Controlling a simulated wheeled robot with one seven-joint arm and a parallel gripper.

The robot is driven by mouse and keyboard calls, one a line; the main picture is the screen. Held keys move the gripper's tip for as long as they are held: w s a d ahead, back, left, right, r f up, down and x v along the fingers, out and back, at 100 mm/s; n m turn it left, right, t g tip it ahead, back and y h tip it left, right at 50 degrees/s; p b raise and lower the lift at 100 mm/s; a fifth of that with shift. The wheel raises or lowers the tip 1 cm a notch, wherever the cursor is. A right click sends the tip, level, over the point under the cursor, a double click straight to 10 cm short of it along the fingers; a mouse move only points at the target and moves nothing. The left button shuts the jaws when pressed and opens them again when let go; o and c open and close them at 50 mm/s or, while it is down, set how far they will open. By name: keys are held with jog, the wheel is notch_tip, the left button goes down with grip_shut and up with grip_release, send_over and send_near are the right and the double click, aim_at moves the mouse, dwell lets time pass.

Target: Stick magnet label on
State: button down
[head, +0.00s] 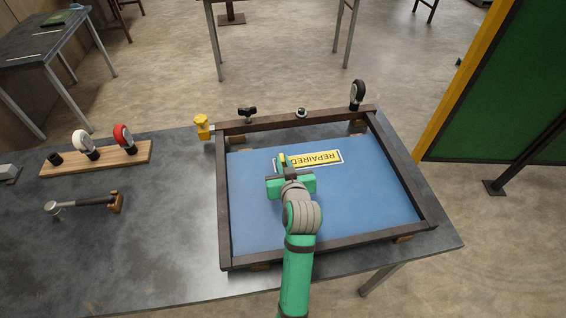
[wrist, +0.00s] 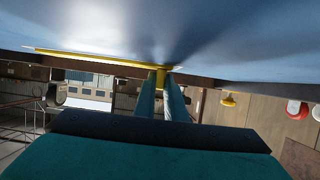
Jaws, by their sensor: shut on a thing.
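The yellow magnet label (head: 325,158), marked REPAIRED with a pale border, lies along the upper middle of the blue panel (head: 360,205). My gripper (head: 285,163) is over the label's left end and hides part of it. In the wrist view, my gripper (wrist: 162,80) is shut on a small yellow tab (wrist: 161,77) of the label. There the label shows nearly edge-on as a thin yellow strip (wrist: 90,57) against the blue panel (wrist: 230,45). It looks very close to the panel and roughly parallel; I cannot tell whether it touches all along.
A dark steel frame (head: 224,215) surrounds the panel on the grey bench. A yellow clamp (head: 202,127), a black knob (head: 247,114) and a black-rimmed wheel (head: 357,95) stand along its far side. A hammer (head: 85,204) and a wooden rack (head: 110,157) lie left. A green screen (head: 510,100) stands right.

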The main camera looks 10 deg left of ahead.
jog(key=c, duration=1.7)
grip_release()
jog(key=shift+c, duration=0.2)
jog(key=v, duration=1.1)
jog(key=shift+w, duration=0.15)
